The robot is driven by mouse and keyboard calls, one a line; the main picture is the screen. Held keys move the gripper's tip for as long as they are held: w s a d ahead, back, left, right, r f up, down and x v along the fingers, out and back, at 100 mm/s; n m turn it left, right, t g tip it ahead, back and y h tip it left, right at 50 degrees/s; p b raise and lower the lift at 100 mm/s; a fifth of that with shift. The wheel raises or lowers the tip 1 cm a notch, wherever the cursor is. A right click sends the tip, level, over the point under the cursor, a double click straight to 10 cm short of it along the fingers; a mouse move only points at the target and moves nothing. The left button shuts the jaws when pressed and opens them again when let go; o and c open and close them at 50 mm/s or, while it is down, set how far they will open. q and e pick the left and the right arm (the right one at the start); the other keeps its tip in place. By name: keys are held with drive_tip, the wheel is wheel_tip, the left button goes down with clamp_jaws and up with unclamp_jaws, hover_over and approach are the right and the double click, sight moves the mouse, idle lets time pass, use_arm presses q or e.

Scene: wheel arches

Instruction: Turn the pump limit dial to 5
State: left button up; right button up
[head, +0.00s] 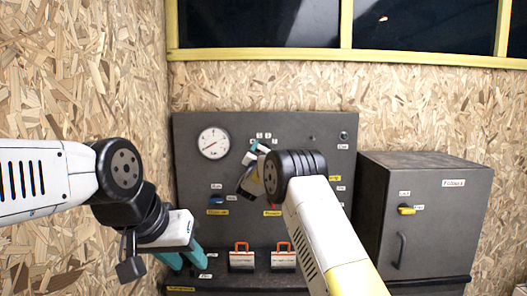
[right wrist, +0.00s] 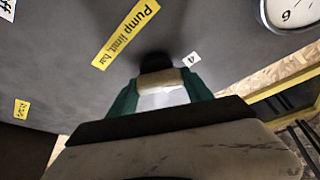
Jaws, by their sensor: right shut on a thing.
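The pump limit dial (right wrist: 155,62) is a dark knob on the grey panel, seen in the right wrist view beside a yellow "Pump limit, bar" label (right wrist: 127,33) and a small "4" tag (right wrist: 191,59). My right gripper (right wrist: 158,84) is shut on the dial, with a teal finger on each side. Its pointer and most of its scale are hidden. In the head view my right gripper (head: 258,148) is at the panel, and my own arm largely covers the dial. My left gripper (head: 184,260) hangs at the lower left with its teal fingers apart and nothing visible between them.
The grey panel (head: 320,128) carries a round gauge (head: 213,142), a blue switch (head: 217,199) and other labels. A grey cabinet (head: 450,225) with a yellow switch (head: 406,210) stands at right.

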drive_tip(key=shift+m, duration=0.5)
drive_tip(key=m+h, duration=0.1)
drive_tip(key=m, duration=0.1)
drive_tip(key=m+g, duration=0.1)
drive_tip(key=m, duration=0.1)
drive_tip(key=shift+m+g+h, duration=0.3)
drive_tip(key=shift+h, duration=0.1)
drive_tip(key=shift+m+g+h, duration=0.3)
drive_tip(key=shift+m+g, duration=0.5)
drive_tip(key=shift+m, duration=1.1)
drive_tip(key=shift+d+f, duration=0.1)
drive_tip(key=o, duration=1.4)
drive_tip(key=shift+c, duration=0.2)
